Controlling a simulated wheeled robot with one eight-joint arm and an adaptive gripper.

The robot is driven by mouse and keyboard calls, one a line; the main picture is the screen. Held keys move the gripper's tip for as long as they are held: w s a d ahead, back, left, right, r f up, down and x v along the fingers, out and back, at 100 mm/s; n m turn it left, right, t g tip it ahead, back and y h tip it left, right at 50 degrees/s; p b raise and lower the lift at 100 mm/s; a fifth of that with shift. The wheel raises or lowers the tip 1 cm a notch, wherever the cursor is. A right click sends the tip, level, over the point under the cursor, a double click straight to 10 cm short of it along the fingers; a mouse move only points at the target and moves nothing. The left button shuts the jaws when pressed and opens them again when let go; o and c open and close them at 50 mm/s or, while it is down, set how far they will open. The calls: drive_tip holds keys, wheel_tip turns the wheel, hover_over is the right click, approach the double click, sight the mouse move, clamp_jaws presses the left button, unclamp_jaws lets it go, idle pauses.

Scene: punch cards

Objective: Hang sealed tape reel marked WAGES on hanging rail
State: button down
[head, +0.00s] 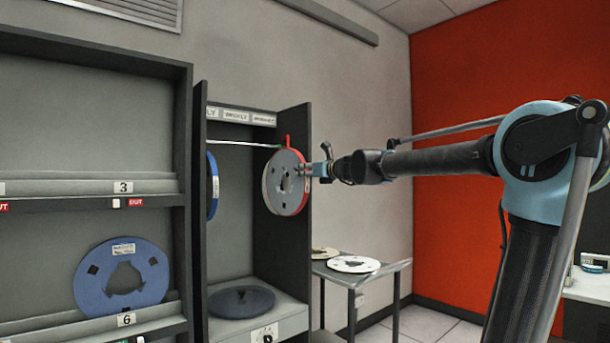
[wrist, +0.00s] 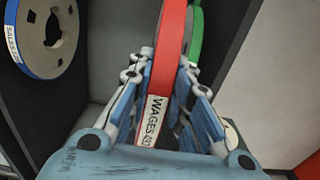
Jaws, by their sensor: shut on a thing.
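The WAGES tape reel has a grey face and a red rim (head: 285,182), with a red tab on top. In the wrist view its red band (wrist: 172,35) carries a white WAGES label (wrist: 152,120). My gripper (head: 308,171) is shut on the reel's rim from the right; the fingers (wrist: 168,85) flank the band. The reel is upright inside the open cabinet. The thin metal hanging rail (head: 240,144) runs toward the red tab; I cannot tell whether the tab is on it or only beside it.
A blue-rimmed reel (head: 212,187), labelled SALES in the wrist view (wrist: 45,35), hangs at left. A green band (wrist: 196,35) shows right of the red one. A dark reel (head: 241,301) lies on the cabinet floor. The cabinet's right wall (head: 292,245) is close by. A side table (head: 392,267) holds reels.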

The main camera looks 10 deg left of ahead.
sight(280, 174)
drive_tip(key=shift+a, duration=0.2)
drive_tip(key=shift+x, duration=7.8)
drive_tip(key=shift+a, duration=0.15)
drive_tip(key=shift+f, duration=0.6)
